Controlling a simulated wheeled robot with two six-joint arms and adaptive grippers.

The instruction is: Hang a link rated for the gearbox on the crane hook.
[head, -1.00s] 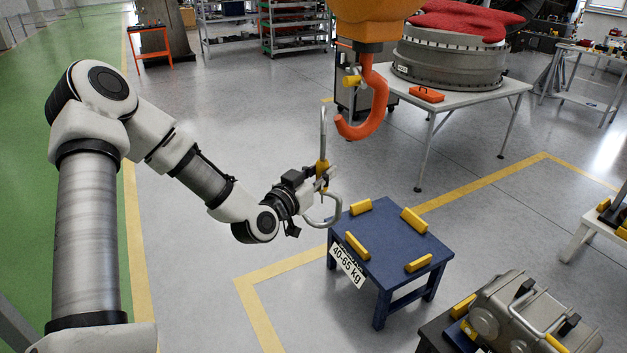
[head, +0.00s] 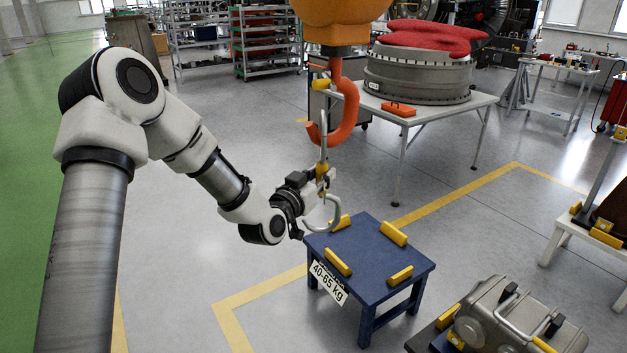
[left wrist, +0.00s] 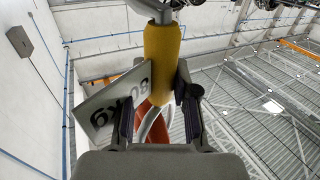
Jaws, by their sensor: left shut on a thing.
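The link is a grey steel S-shaped bar with a yellow grip (head: 322,172). My left gripper (head: 316,184) is shut on it, and its lower bend (head: 322,222) hangs below the jaws. Its upper end reaches up to the orange crane hook (head: 346,115) and overlaps it in the head view; I cannot tell whether they touch. In the left wrist view the yellow grip (left wrist: 161,62) stands between the fingers, beside a tag (left wrist: 112,103) that seems to read 80 kg, upside down. The grey gearbox (head: 490,308) sits at the lower right. My right gripper is not in view.
A blue stand (head: 368,262) with yellow blocks and a 40-65 kg label (head: 328,283) is below the link, its top empty. A grey casing (head: 415,82) with a red cover stands on a table behind.

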